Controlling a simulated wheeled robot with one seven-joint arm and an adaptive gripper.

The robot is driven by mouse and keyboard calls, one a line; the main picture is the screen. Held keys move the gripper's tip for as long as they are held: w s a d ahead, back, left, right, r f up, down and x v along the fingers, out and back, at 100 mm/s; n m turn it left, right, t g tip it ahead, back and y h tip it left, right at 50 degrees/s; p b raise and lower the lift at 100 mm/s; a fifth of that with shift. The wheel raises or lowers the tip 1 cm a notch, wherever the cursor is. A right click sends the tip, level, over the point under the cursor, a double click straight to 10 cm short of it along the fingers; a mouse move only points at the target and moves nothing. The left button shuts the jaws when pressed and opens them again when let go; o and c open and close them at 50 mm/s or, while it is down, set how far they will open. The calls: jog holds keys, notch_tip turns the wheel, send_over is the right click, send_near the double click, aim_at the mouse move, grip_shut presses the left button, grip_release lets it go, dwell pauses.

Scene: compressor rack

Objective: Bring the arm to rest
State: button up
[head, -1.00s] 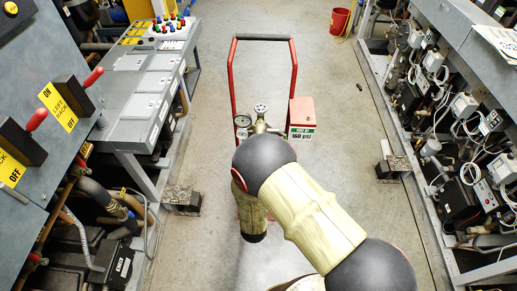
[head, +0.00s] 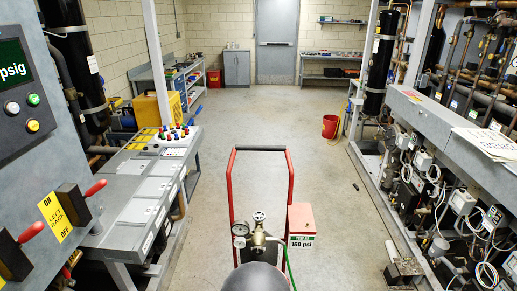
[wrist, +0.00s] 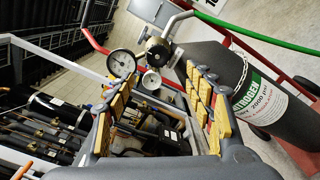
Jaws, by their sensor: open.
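My gripper (wrist: 168,76) is in the wrist view, its two yellow-padded fingers apart with nothing held between them. The regulator gauge (wrist: 121,63) and the dark nitrogen cylinder (wrist: 238,85) show beyond the fingers, the cylinder to the right. I cannot tell how far they are from the fingertips. In the head view my gripper is out of sight. A dark rounded shape (head: 255,279) shows at the bottom middle; I cannot tell whether it is my arm or the cylinder's top.
A red-handled cart (head: 231,190) with the regulator (head: 258,240) and a red box (head: 301,221) stands straight ahead. A control panel (head: 45,140) is on the left, a compressor rack (head: 430,120) on the right. A red bucket (head: 330,126) stands beyond; the middle floor is clear.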

jog(key=s+a+f+m+g+y, duration=0.1)
jog(key=s+f+m+g, duration=0.15)
jog(key=f, duration=0.45)
jog(key=s+f+m+g, duration=0.2)
jog(key=f+m+g, duration=0.15)
jog(key=f, duration=0.25)
jog(key=s+a+m+g+y, duration=0.1)
jog(key=s+a+m+g, duration=0.2)
jog(key=s+m+g, duration=0.4)
jog(key=s+d+r+m, duration=0.3)
jog(key=d+r, duration=0.5)
jog(key=r, duration=0.6)
jog(key=s+d+r+m+h, duration=0.1)
jog(key=s+d+r+m, duration=0.3)
jog(key=r, duration=1)
jog(key=s+d+r+m, duration=0.3)
jog(key=s+d+r, duration=0.3)
jog(key=d+r, duration=0.6)
notch_tip(320, 180, up, 2)
jog(key=shift+s+r+m+t, duration=0.15)
jog(key=shift+s+m+t, duration=0.15)
jog(key=shift+m+t, duration=0.1)
